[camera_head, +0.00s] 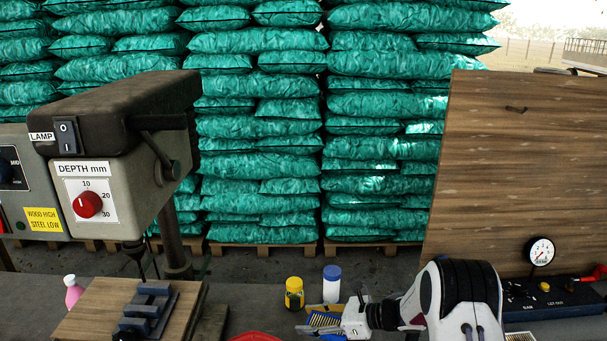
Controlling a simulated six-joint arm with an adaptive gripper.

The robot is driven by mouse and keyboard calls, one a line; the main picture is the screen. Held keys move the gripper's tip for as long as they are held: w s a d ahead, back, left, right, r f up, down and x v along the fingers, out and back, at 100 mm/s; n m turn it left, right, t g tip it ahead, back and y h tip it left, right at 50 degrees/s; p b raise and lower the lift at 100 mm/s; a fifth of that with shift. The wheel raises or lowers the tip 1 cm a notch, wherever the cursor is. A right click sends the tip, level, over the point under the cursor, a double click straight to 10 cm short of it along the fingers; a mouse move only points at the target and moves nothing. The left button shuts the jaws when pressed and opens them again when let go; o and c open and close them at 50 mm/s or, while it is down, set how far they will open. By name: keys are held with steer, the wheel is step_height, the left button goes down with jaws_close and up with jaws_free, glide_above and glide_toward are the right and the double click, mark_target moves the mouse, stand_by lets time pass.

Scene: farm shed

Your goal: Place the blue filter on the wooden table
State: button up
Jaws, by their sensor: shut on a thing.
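My gripper (318,329) is low in the middle of the picture, pointing left, just above or at the bench. It is shut on what looks like the blue filter (323,319), a small blue pleated piece partly hidden by the fingers. The wooden table (93,307) is the brown wooden board under the drill press at the lower left, well left of my gripper. A dark grey vise (148,308) stands on its right part, and bare wood shows to the left.
A yellow jar (294,294) and a white bottle with a blue cap (332,284) stand behind my gripper. The drill press head (130,180) hangs above the wooden table. A pink bottle (73,293) is behind its left edge. A red object (254,338) shows at the bottom edge.

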steer(key=shift+m+t+h, duration=0.4)
steer(key=shift+m+t, duration=0.4)
steer(key=s+d, duration=0.2)
steer(key=d, duration=0.1)
steer(key=s+d+r, duration=0.1)
steer(key=s+d, duration=0.1)
steer(key=d, duration=0.1)
steer(key=s+d, duration=0.3)
steer(key=shift+d+r, duration=0.15)
steer(key=shift+r, duration=0.2)
steer(key=m+t, duration=0.2)
glide_toward(336, 336)
steer(key=s+d, duration=0.1)
steer(key=s, duration=0.5)
steer(key=shift+r+h, duration=0.4)
steer(key=shift+r, duration=0.05)
steer(key=shift+w, duration=0.1)
